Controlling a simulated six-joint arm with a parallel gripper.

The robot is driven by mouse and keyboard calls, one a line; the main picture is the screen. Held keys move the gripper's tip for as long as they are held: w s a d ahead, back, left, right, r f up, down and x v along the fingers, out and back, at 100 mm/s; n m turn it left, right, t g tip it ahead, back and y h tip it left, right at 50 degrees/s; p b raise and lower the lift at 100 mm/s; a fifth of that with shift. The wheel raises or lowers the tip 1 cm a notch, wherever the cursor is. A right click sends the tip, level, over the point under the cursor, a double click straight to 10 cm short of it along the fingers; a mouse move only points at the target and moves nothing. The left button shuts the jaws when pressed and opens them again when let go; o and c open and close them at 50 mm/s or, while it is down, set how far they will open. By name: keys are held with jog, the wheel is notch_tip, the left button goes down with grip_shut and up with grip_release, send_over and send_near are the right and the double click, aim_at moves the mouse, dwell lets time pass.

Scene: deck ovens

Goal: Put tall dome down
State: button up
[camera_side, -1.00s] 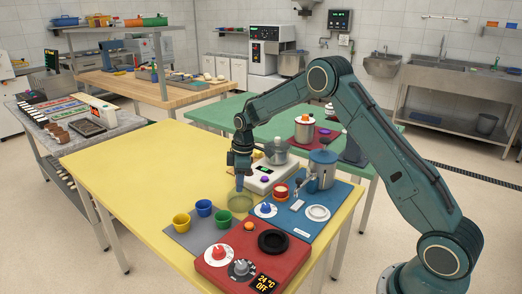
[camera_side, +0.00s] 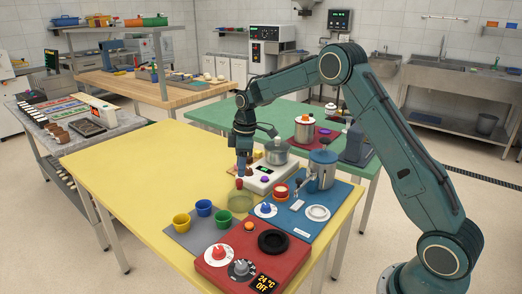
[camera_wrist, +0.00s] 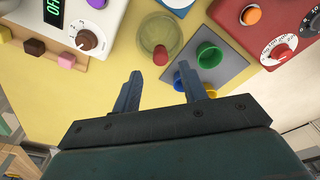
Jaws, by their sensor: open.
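A clear, pale green glass piece (camera_side: 240,203), which looks like the tall dome, stands on the yellow table beside the grey mat. It also shows in the wrist view (camera_wrist: 153,27). A red knob-like piece (camera_wrist: 160,55) shows at it, and in the side view (camera_side: 239,184) sits above the glass. The clear wall between them is hard to make out. My gripper (camera_side: 243,172) is above the red piece. In the wrist view my gripper (camera_wrist: 161,78) has its two fingers apart, with nothing between them.
Yellow, blue and green cups (camera_side: 203,208) stand on a grey mat (camera_side: 190,236) close by. A red panel (camera_side: 225,274) with dials is in front. The table's left side is clear.

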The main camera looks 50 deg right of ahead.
notch_tip(320, 180, up, 6)
jog(key=shift+s+d, duration=0.25)
jog(key=shift+s, duration=0.05)
dwell(0.6)
jog(key=s+a+r+m+t, duration=0.1)
jog(key=s+a+r+m, duration=0.1)
jog(key=s+a+r, duration=0.4)
jog(key=s+a+r+m+t, duration=0.1)
jog(key=s+a+r+m, duration=0.1)
jog(key=s+r, duration=0.7)
jog(key=s+a+f+m+t, duration=0.1)
jog(key=s+f+m, duration=0.1)
jog(key=s, duration=0.9)
jog(key=s+a+f+m+t+h, duration=0.1)
jog(key=s+f+m, duration=0.1)
jog(key=s, duration=0.9)
jog(key=shift+a+f+m+t, duration=0.25)
jog(key=shift+f+m+t, duration=0.05)
jog(key=shift+m, duration=0.2)
